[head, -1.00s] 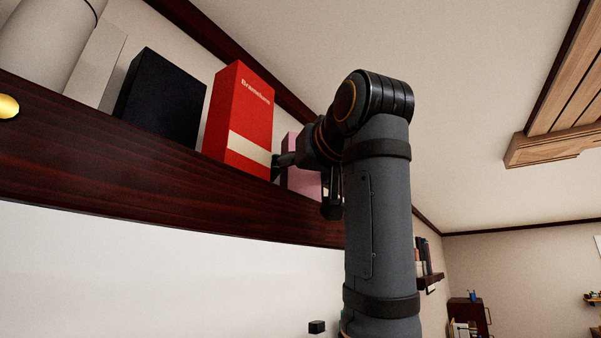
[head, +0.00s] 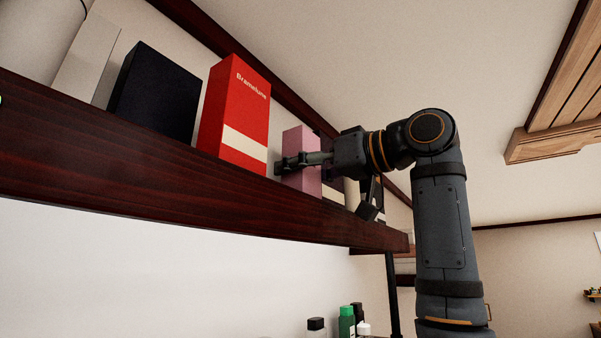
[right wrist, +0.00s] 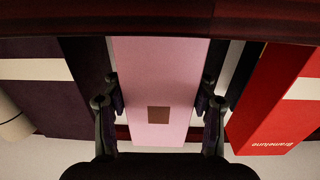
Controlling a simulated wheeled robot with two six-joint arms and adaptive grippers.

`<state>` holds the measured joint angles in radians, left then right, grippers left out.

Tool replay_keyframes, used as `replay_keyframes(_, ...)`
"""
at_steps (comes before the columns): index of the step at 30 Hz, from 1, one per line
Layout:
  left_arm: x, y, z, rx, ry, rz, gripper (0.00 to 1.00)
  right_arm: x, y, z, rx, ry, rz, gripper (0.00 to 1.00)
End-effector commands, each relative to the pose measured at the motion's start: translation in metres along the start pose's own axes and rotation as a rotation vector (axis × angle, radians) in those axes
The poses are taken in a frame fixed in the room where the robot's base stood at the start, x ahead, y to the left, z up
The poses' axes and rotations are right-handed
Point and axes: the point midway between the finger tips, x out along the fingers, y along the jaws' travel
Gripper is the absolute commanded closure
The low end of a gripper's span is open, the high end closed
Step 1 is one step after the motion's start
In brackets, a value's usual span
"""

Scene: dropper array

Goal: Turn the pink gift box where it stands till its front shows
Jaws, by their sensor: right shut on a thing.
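The pink gift box (head: 301,140) stands upright on the dark wood shelf (head: 130,185), right of the red box. My right gripper (head: 284,165) reaches in from the right and is shut on the pink box, one finger on each side. The right wrist view, which is upside down, shows the pink box (right wrist: 160,75) between both fingers. The face towards that camera is plain pink with a small brown square and no lettering. The gripper hides part of the box in the head view. My left gripper is not in view.
The red box (head: 235,115) with white lettering stands close on the left, with a dark navy box (head: 155,95) beyond it. A dark box with a pale band (head: 333,170) stands close on the right. Bottles (head: 347,320) show below the shelf.

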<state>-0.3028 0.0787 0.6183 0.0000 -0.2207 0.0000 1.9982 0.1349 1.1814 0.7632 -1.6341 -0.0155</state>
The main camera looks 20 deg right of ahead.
Motion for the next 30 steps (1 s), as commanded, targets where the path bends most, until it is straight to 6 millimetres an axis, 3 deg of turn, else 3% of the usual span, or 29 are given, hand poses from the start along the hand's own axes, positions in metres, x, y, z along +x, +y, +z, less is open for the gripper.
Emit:
replay_keyframes(24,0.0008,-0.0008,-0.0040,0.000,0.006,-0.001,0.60,0.0029,-0.0032,0.0014,-0.001,0.000,0.003,0.76)
replay_keyframes(25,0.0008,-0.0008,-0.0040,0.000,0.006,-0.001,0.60,0.0029,-0.0033,0.0014,-0.001,0.000,0.003,0.39)
replay_keyframes(30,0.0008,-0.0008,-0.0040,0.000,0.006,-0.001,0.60,0.0029,-0.0033,0.0014,-0.001,0.000,0.003,0.16)
